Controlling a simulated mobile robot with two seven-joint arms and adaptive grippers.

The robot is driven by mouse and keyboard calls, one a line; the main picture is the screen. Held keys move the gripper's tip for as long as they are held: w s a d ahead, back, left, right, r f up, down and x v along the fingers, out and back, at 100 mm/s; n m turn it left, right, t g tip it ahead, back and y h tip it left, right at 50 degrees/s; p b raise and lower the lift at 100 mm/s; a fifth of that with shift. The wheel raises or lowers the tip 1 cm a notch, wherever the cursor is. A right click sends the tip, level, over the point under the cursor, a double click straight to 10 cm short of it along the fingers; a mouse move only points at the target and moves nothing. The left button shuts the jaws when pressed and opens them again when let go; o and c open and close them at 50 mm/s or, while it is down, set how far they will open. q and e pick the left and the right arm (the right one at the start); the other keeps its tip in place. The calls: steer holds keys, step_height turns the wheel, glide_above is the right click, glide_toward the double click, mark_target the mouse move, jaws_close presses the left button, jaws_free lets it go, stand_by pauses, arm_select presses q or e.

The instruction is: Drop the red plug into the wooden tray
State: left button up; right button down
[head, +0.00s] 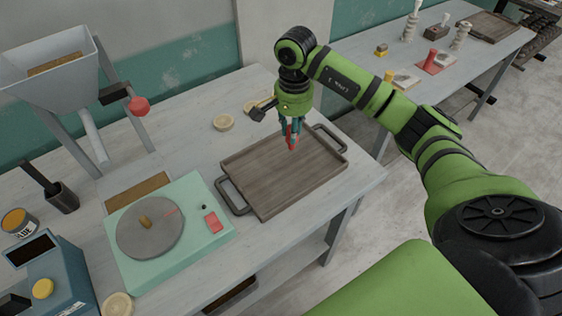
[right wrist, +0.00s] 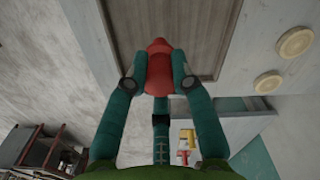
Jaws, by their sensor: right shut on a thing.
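The wooden tray (head: 262,182) lies on the workbench, a flat brown tray with a low rim and dark handles at two ends. My right gripper (head: 290,132) is over the tray's far part, pointing down, shut on the red plug (head: 292,143). In the right wrist view the red plug (right wrist: 159,68) is pinched between the teal fingers of my right gripper (right wrist: 158,82), its narrow end outward, with the wooden tray (right wrist: 205,45) beyond it. The plug appears above the tray; the exact gap is hard to tell. My left gripper is not in view.
A mint-green box with a grey turntable (head: 150,228) stands left of the tray. Round pale discs (head: 223,123) lie behind it. A hopper (head: 48,65) with a red knob (head: 138,106) stands at the back left. A second table (head: 470,50) holds several small things.

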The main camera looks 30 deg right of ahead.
mark_target(291, 147)
step_height(291, 147, down, 4)
steer(key=shift+s+r+b, duration=0.1)
steer(key=shift+r+b, duration=0.1)
steer(key=shift+b, duration=0.6)
steer(key=shift+f+b, duration=0.4)
steer(key=shift+f, duration=0.5)
steer(key=c, duration=1)
jaws_free()
steer(key=shift+r, duration=0.15)
step_height(291, 147, up, 12)
steer(key=shift+f, duration=0.1)
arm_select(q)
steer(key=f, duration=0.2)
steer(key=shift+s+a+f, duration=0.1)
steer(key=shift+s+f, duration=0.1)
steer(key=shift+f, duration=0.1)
